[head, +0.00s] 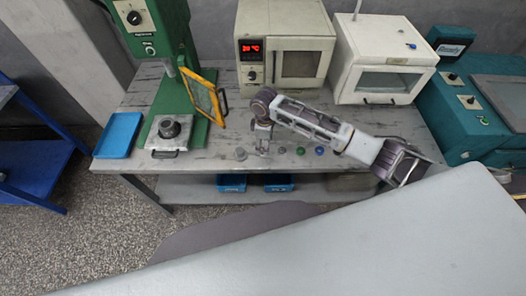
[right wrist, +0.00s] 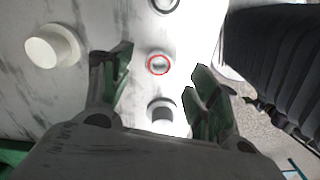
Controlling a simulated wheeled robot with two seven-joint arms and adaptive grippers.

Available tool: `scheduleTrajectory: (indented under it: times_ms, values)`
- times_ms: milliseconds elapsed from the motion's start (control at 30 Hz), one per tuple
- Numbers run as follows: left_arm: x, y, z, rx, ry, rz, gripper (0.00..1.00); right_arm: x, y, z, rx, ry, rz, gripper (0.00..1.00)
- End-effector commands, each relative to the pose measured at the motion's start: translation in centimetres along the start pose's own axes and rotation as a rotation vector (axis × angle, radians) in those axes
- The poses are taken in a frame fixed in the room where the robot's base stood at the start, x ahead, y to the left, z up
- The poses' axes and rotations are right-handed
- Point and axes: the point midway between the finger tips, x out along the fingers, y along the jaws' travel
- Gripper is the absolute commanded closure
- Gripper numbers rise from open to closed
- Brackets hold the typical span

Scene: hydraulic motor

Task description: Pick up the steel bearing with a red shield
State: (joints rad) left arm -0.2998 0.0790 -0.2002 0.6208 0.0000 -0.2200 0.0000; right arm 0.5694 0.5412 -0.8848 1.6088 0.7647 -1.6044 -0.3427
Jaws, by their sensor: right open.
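The steel bearing with a red shield (right wrist: 158,65) shows in the right wrist view as a small pale round part with a red ring. It stands on the bench between and slightly beyond the fingers of my right gripper (right wrist: 158,72), which is open and empty. In the head view my right gripper (head: 263,142) points down over the front part of the bench; I cannot make out the red ring there. My left gripper is not in view.
A pale cylinder (right wrist: 52,46) and a smaller round part (right wrist: 162,112) stand close by. Green (head: 300,151) and blue (head: 320,151) parts lie along the bench front (head: 215,165). A green press (head: 170,60) with a yellow-framed guard (head: 203,95) stands left; two ovens stand behind.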

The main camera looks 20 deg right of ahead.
Motion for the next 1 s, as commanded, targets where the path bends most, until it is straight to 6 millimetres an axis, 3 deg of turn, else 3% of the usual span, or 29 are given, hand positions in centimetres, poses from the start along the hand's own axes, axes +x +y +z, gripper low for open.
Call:
scheduleTrajectory:
  times_ms: [433, 1000]
  values:
    - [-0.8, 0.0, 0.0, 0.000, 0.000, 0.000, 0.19, 4.1, -0.1, -0.5, -0.001, -0.001, -0.001, 0.40]
    - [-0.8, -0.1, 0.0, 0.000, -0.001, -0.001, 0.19, 4.4, 0.0, -0.5, -0.001, 0.000, 0.001, 0.43]
